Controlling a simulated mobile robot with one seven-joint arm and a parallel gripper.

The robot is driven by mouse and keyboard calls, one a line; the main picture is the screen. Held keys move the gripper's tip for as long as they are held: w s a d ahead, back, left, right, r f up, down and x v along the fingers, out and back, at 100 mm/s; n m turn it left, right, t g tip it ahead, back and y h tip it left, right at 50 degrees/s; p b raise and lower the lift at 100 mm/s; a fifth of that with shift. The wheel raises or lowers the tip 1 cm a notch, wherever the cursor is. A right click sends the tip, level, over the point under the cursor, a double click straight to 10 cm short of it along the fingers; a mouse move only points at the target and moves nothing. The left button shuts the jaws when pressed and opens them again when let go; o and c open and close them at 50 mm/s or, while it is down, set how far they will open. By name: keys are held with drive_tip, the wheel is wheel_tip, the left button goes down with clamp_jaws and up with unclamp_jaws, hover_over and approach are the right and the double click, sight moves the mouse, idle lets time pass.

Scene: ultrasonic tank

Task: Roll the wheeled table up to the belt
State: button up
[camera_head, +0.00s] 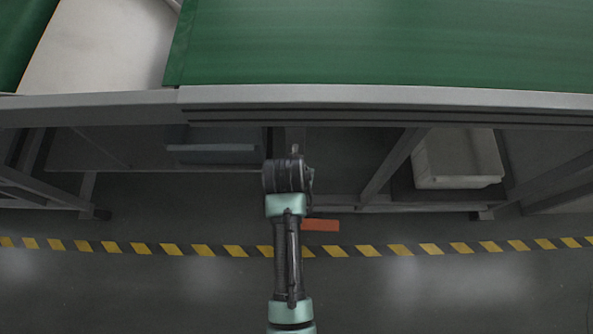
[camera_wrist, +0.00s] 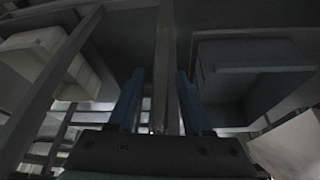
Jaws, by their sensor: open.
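The green belt (camera_head: 390,45) runs across the top of the head view, with a grey metal frame edge (camera_head: 390,97) along its near side. I cannot make out a wheeled table with certainty in either view. My gripper (camera_wrist: 160,105) shows in the wrist view as two blue fingers, apart and with nothing held between them. A grey upright post stands beyond the fingers, in line with the gap. In the head view my arm reaches up toward the belt's frame, and the fingers cannot be made out there.
Under the frame are a white bin (camera_head: 457,158) at right and a grey-blue bin (camera_head: 215,150) at left. A pale flat surface (camera_head: 95,45) lies left of the belt. An orange piece (camera_head: 320,225) lies near the yellow-black floor stripe (camera_head: 420,249). The floor in front is clear.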

drive_tip(key=shift+w+f, duration=0.2)
drive_tip(key=shift+f, duration=0.25)
clamp_jaws()
idle(1.2)
